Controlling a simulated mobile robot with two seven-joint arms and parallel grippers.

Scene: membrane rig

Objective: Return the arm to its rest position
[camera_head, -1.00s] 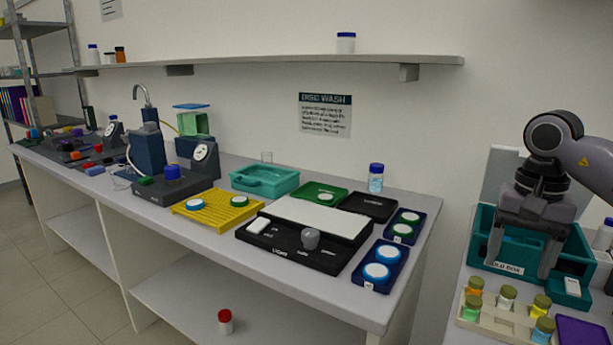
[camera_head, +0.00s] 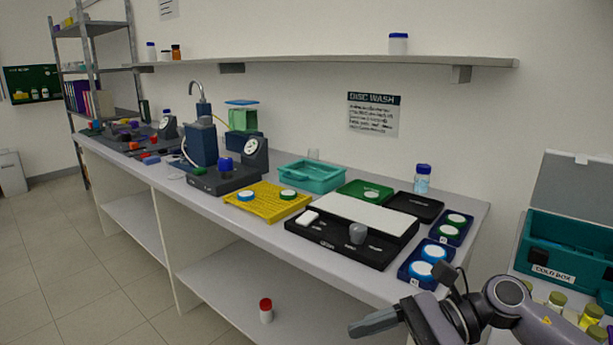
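My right arm comes in from the lower right corner. Its gripper (camera_head: 372,322) points left, low in front of the bench's front edge and clear of the bench top. I see it from the side and cannot tell how far its fingers are apart; no held object shows. My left arm and gripper are not in view.
The long bench holds a black tray (camera_head: 335,246), a yellow rack (camera_head: 266,207), a teal tub (camera_head: 312,178) and blue disc holders (camera_head: 417,270) near my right gripper. A cold box (camera_head: 560,240) with its grey lid (camera_head: 577,185) raised stands at right, with jars in front. Floor at left is clear.

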